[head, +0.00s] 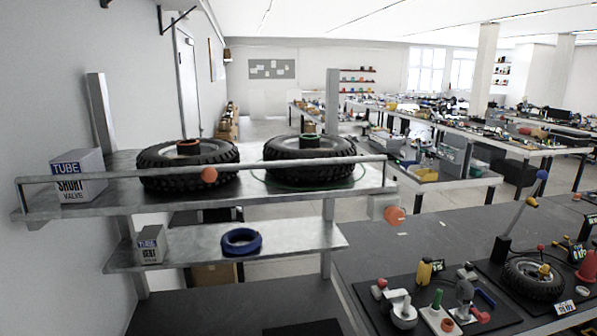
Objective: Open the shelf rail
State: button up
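The shelf rail (120,174) is a thin grey metal bar across the front of the upper shelf (225,197). It stands raised above the shelf's front edge, in front of two black tyres. An orange round knob (209,174) is on the rail, left of its middle. A second orange knob (395,216) is on a pale bracket (378,207) at the shelf's right end. The rail's right end reaches down near this bracket; whether they are latched together I cannot tell. My gripper is not in view.
The left tyre (160,172) and right tyre (330,148) lie behind the rail, beside a tube box (85,188). The lower shelf (300,240) holds a blue ring (241,248) and a small box (150,245). A dark workbench (430,250) with tools stands at right.

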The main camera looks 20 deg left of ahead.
aim_at(209, 174)
jog(key=u, duration=1.55)
